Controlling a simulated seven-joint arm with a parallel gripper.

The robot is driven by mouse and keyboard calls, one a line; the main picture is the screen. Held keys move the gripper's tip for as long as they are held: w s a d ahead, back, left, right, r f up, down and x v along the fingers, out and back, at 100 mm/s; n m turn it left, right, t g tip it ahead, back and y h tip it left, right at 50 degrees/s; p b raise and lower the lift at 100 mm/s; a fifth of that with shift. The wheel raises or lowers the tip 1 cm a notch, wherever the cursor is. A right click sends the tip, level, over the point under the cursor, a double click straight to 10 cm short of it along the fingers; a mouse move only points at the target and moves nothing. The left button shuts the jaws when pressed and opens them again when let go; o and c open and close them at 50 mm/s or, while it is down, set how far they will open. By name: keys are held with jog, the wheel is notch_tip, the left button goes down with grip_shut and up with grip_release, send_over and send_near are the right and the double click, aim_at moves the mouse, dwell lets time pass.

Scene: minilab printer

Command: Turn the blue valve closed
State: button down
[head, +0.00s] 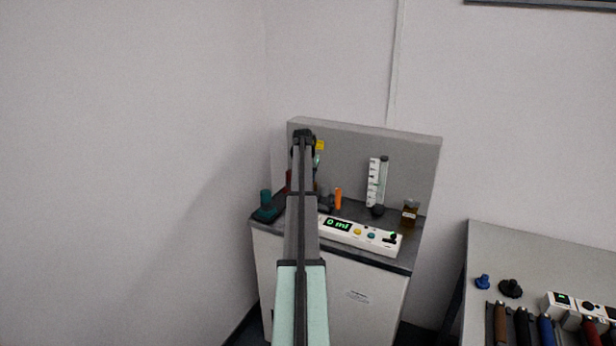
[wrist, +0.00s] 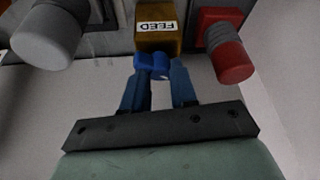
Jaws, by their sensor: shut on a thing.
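The blue valve (wrist: 152,63) is at the top middle of the wrist view, just below a brown block labelled FEED (wrist: 158,40). My gripper (wrist: 164,74) has its two blue fingers on either side of the valve and is shut on it. Finger and valve colours are alike, so the exact contact is hard to see. How far the valve is turned I cannot tell. In the head view my own arm hides the valve and the gripper.
A red cylinder (wrist: 231,52) is close on the right of the fingers and a grey cylinder (wrist: 47,37) on the left. In the head view a white panel reading 0 ml (head: 360,234), an amber bottle (head: 410,213) and a dark green object (head: 265,207) stand on the cabinet.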

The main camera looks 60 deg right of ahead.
jog(key=n+t, duration=0.1)
jog(key=n, duration=0.2)
jog(key=n+t+y, duration=0.1)
jog(key=n, duration=0.3)
jog(key=shift+s, duration=0.15)
jog(key=shift+t, duration=0.3)
jog(key=shift+y, duration=0.3)
jog(key=c, duration=0.9)
grip_release()
jog(key=shift+d, duration=0.1)
jog(key=shift+r, duration=0.1)
jog(key=v, duration=1.3)
jog(key=shift+r, duration=0.3)
